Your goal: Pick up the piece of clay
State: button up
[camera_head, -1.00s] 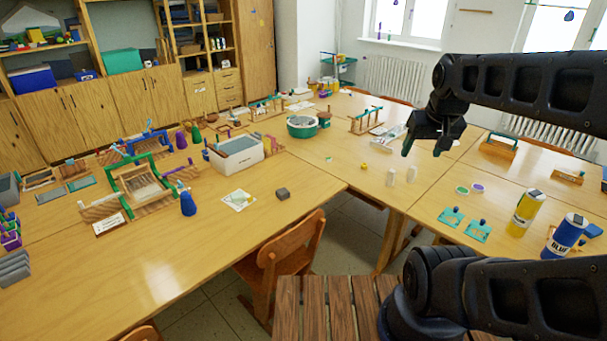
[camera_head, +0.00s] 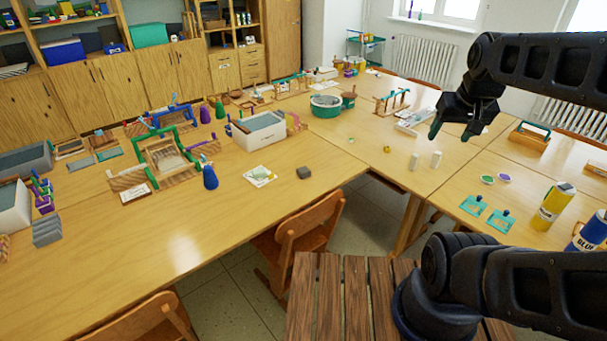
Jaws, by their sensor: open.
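A small dark grey-brown block (camera_head: 304,173) lies alone on the near table, close to its front edge; it looks like a piece of clay, but I cannot be sure. Several lighter grey blocks (camera_head: 46,231) are stacked at the table's left side and could also be clay. My gripper (camera_head: 451,132) hangs in the upper right of the view with its fingers pointing down. It is open and empty, well to the right of the small block and apart from everything on the tables.
A sheet with a green drawing (camera_head: 260,176) and a blue cone-shaped thing (camera_head: 210,177) are left of the block. A wooden chair (camera_head: 300,233) stands at the table edge. A yellow bottle (camera_head: 553,206) and a blue bottle (camera_head: 588,232) stand at right. The table's near-left surface is clear.

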jog(key=shift+o, duration=0.5)
jog(key=shift+o, duration=0.6)
